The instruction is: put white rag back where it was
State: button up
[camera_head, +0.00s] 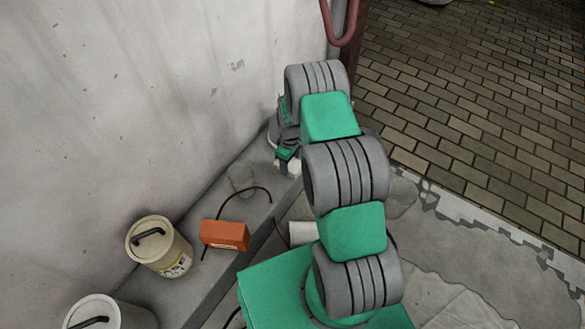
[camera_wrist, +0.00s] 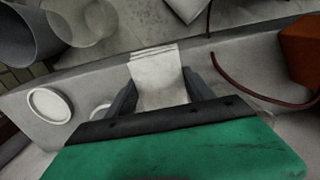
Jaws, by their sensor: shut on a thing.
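The white rag (camera_wrist: 157,80) is a folded, layered piece of cloth between the two dark fingers of my gripper (camera_wrist: 160,88) in the wrist view. The fingers press on it from both sides, and its folded edge sticks out past them. In the head view, my gripper (camera_head: 286,156) is at the far end of my arm, low near the wall and over the raised ledge. A small white part of the rag (camera_head: 293,169) shows beside it. I cannot tell whether the rag touches the ledge.
On the ledge by the wall stand an orange block (camera_head: 225,234), a cream bucket (camera_head: 158,250) with a black handle and a second bucket (camera_head: 105,314). A dark red cable (camera_head: 250,188) curves near the block. A white cylinder (camera_head: 303,233) lies beside my arm.

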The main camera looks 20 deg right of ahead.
aim_at(293, 159)
jog(key=w+d+f+b, duration=0.1)
jog(key=f, duration=0.1)
jog(key=w+d+f, duration=0.1)
jog(key=w+f, duration=0.1)
jog(key=w+d+f+b, duration=0.1)
jog(key=w+f, duration=0.1)
jog(key=shift+b, duration=0.3)
jog(key=shift+w+d+f+b, duration=0.15)
jog(key=shift+f+b, duration=0.25)
jog(key=shift+f, duration=0.5)
jog(key=shift+w+a+f+b, duration=0.15)
jog(key=shift+f+b, duration=0.2)
jog(key=shift+f, duration=0.5)
jog(key=shift+d, duration=0.1)
